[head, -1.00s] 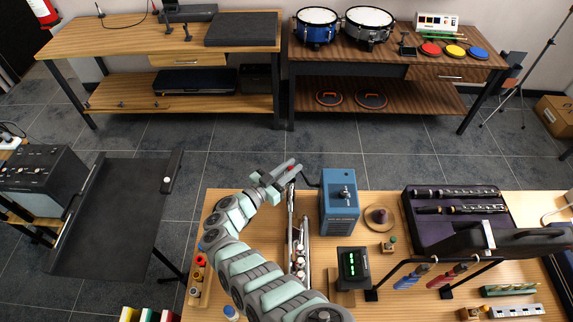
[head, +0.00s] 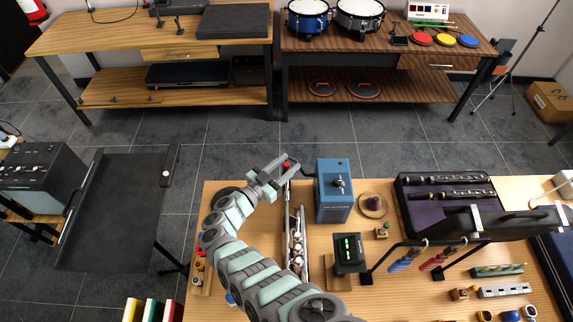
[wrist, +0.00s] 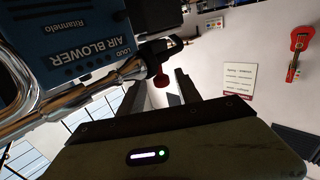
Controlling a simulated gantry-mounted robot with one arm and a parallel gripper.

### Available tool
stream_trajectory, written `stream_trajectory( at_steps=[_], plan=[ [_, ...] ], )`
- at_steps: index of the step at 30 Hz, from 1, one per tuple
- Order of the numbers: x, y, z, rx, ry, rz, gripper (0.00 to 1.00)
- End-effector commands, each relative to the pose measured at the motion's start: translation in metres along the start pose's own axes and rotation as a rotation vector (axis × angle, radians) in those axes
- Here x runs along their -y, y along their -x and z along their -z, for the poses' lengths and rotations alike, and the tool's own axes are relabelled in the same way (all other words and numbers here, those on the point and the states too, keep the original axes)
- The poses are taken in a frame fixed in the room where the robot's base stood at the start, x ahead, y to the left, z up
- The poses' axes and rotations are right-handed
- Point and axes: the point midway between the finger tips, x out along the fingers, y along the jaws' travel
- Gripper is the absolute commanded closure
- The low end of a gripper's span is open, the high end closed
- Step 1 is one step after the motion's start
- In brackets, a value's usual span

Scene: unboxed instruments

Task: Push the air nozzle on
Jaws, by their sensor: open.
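The blue air blower box (head: 333,192) stands on the wooden table, right of my gripper. Its "AIR BLOWER" label shows in the wrist view (wrist: 85,45). A dark fitting with a red piece (wrist: 161,80), which looks like the air nozzle, sits at the blower's side; the red piece also shows in the head view (head: 286,165). My gripper (head: 284,170) is open at the blower's left. In the wrist view its two fingers (wrist: 162,88) stand to either side of the red piece, apart from each other. I cannot tell whether either finger touches it.
A silver tubed instrument (head: 297,240) lies close to my arm, left of the blower. A black display box (head: 348,253) with green digits stands in front of the blower. A round wooden piece (head: 373,204) and an open instrument case (head: 405,207) are to the right.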

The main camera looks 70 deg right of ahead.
Motion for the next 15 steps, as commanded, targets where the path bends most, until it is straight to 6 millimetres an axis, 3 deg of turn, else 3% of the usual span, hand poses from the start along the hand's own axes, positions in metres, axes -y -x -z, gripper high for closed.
stream_trajectory(
  at_steps=[8,15],
  plan=[
    [0.001,0.02,0.0,0.002,-0.001,0.003,0.6],
    [0.001,0.066,-0.001,0.002,-0.001,0.003,0.6]
  ],
)
